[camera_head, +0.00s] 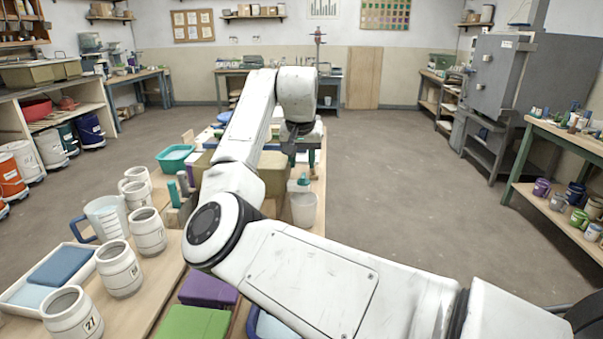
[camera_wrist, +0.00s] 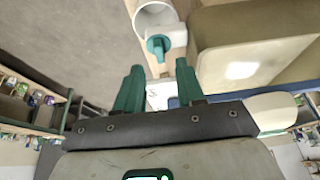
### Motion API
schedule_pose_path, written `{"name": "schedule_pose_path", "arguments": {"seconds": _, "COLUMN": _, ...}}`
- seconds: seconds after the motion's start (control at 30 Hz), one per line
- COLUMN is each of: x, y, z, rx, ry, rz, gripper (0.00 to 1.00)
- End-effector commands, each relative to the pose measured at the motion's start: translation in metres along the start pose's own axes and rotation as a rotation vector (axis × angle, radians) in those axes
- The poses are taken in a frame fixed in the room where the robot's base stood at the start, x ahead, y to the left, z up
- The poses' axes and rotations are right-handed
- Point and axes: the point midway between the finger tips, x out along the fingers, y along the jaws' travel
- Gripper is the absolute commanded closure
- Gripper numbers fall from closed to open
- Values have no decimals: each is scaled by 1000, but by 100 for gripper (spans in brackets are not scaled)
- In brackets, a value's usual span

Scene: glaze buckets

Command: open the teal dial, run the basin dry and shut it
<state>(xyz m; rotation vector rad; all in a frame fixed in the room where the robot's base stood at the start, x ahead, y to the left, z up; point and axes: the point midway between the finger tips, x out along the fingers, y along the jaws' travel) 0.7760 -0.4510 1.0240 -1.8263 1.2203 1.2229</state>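The teal dial (camera_wrist: 158,46) sits on a white fitting against the side of an olive-tan basin (camera_wrist: 232,22). In the head view the dial (camera_head: 303,179) is small, to the right of the basin (camera_head: 272,174). A white cup (camera_wrist: 153,14) stands beside the fitting; the head view shows it (camera_head: 303,209) in front of the dial. My gripper (camera_wrist: 158,80) has two teal fingers spread apart with nothing between them, pointing toward the dial. It appears short of the dial, not touching it. The gripper (camera_head: 302,156) is partly hidden in the head view. The basin's contents are not clear.
The bench holds several white numbered mugs (camera_head: 147,231), a clear jug (camera_head: 107,218), a teal tub (camera_head: 175,158), a tray (camera_head: 22,309) with blue blocks, and purple (camera_head: 208,290) and green (camera_head: 193,322) boxes. Open floor (camera_head: 400,190) lies to the right.

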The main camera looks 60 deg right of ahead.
Motion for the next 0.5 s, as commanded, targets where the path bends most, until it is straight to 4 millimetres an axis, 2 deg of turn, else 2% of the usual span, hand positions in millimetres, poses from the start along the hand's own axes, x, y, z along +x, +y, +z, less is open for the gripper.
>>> {"name": "schedule_pose_path", "arguments": {"seconds": 0.03, "x": 10, "y": 0, "z": 0, "rx": 0, "ry": -1, "rz": 1, "gripper": 62}}
{"name": "schedule_pose_path", "arguments": {"seconds": 0.2, "x": 35, "y": 1, "z": 0, "rx": 1, "ry": 0, "rz": 1, "gripper": 62}}
{"name": "schedule_pose_path", "arguments": {"seconds": 0.3, "x": 44, "y": 1, "z": 0, "rx": 1, "ry": 0, "rz": 1, "gripper": 62}}
{"name": "schedule_pose_path", "arguments": {"seconds": 0.5, "x": 51, "y": 1, "z": 0, "rx": 2, "ry": 1, "rz": 0, "gripper": 62}}
